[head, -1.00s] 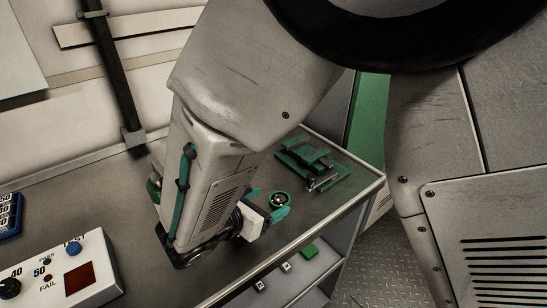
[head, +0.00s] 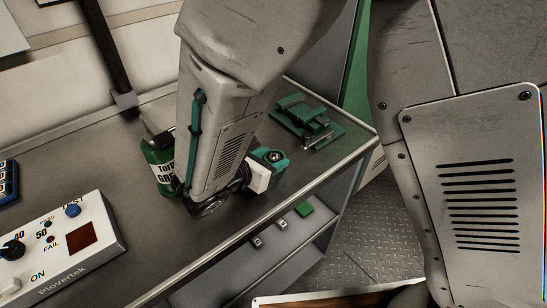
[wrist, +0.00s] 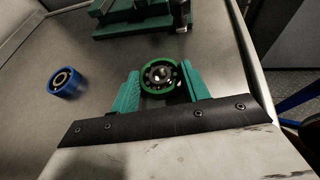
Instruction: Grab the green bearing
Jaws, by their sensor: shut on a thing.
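The green bearing (wrist: 160,76) is a green ring with a metal centre. In the wrist view it sits between the two green fingers of my gripper (wrist: 161,85), which are shut on it from left and right. In the head view the bearing (head: 273,156) shows at the tip of my gripper (head: 270,160), over the grey bench top near its front edge. I cannot tell whether it still touches the bench.
A blue bearing (wrist: 67,82) stands to the left in the wrist view. A green vise-like fixture (head: 306,124) is just beyond the gripper. A green grease can (head: 160,165) and a white test box (head: 62,245) are to the left. A shelf (head: 285,240) lies below.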

